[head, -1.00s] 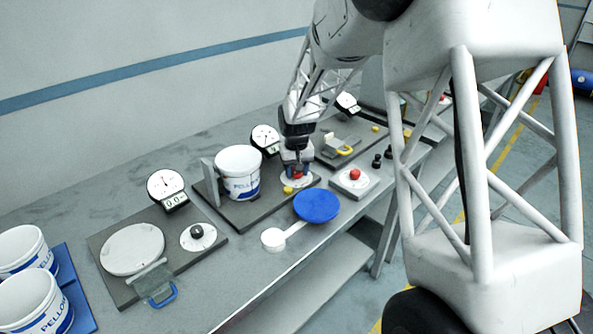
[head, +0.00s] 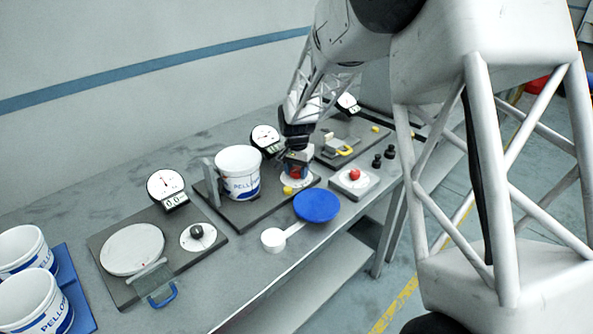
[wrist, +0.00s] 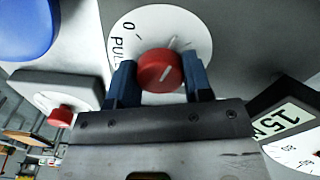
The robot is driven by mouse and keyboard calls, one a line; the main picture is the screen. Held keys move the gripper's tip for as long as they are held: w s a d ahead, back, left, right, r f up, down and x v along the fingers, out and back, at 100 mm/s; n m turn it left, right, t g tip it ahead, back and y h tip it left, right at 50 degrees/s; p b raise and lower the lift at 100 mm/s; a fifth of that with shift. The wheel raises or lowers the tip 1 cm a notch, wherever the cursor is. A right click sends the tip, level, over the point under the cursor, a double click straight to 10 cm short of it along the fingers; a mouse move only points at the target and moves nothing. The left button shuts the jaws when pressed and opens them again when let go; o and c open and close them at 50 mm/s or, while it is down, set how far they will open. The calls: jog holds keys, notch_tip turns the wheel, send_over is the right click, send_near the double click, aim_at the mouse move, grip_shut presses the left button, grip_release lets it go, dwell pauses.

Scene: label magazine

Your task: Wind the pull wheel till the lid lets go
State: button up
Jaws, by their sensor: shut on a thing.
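The pull wheel is a red round knob with a white pointer line, on a white dial (wrist: 205,28) lettered PULL; the red wheel (wrist: 160,70) sits between my blue fingertips in the wrist view. My gripper (head: 296,171) is shut on it, pointing down at the right of the pail plate in the head view. The white pail (head: 237,172) with blue lettering stands upright beside it on the dark plate. Its top looks white; I cannot tell how the lid sits. A gauge (head: 265,137) stands behind, its digital readout (wrist: 281,120) partly cut off in the wrist view.
A grey box with a red button (head: 354,174) is to the right. A yellow knob (head: 288,190) is close to my gripper. The left station has a round white plate (head: 132,249).

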aim_at(297, 169)
jog(key=shift+r, duration=0.1)
dwell(0.3)
jog(key=o, duration=0.9)
jog(key=shift+r, duration=3.85)
